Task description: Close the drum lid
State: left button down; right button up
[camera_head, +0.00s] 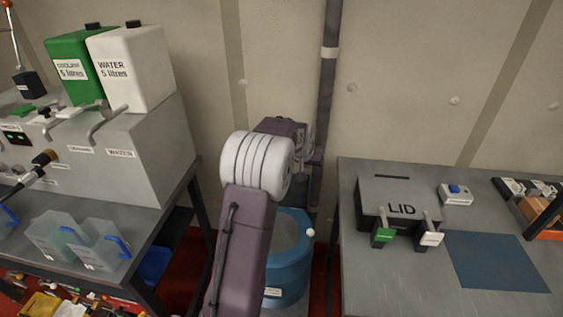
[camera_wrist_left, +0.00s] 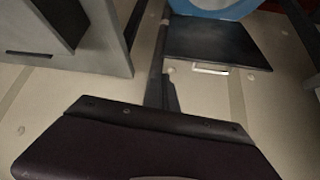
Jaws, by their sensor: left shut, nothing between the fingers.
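The blue drum (camera_head: 288,277) stands on the floor between the two benches, partly hidden behind my left arm. Its round top shows grey inside the blue rim. In the left wrist view the blue rim (camera_wrist_left: 216,9) is at the top edge. A dark flat panel (camera_wrist_left: 218,42) with a pale handle lies beside the rim; I cannot tell for certain that it is the drum lid. My left gripper (camera_head: 312,158) is shut and empty, above and behind the drum near the wall, its fingers mostly hidden by the wrist. My right gripper is out of view.
A grey box marked LID (camera_head: 392,194) with green and white handles sits on the right bench (camera_head: 362,285), near a blue mat (camera_head: 495,262). The left bench holds a large grey unit (camera_head: 150,165) and clear jugs (camera_head: 97,250). A dark pipe (camera_head: 329,65) runs down the wall.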

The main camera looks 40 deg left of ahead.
pick_arm(q)
jog(key=w+a+n+y, duration=0.2)
jog(key=a, duration=1.1)
jog(key=shift+t, duration=0.3)
jog(key=shift+w+a+f+p, duration=0.25)
jog(key=shift+w+f, duration=0.15)
jog(key=shift+f, duration=1.05)
jog(key=shift+w+a+f+p, duration=0.15)
jog(key=shift+w+f+p, duration=0.2)
jog(key=shift+f, duration=1.1)
jog(key=shift+w+a+f+p, duration=0.2)
jog(key=shift+w+f, duration=0.25)
jog(key=shift+f, duration=1)
jog(key=shift+s+f, duration=0.1)
